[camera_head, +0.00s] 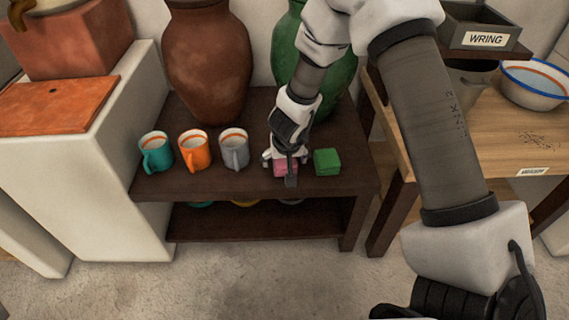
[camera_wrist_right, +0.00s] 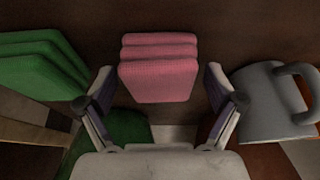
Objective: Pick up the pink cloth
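The pink cloth (camera_head: 281,170) is a small folded block on the top of the dark wooden shelf unit. My right gripper (camera_head: 286,160) is over it and partly covers it in the head view. In the right wrist view the folded pink cloth (camera_wrist_right: 158,82) lies between the two fingertips, with a small gap on each side. The right gripper is open. My left gripper is not in view.
A folded green cloth (camera_head: 327,161) lies close to the right of the pink one. A grey mug (camera_head: 234,150), an orange mug (camera_head: 195,152) and a teal mug (camera_head: 156,154) stand to the left. A brown jar (camera_head: 208,65) and a green jar (camera_head: 287,45) stand behind.

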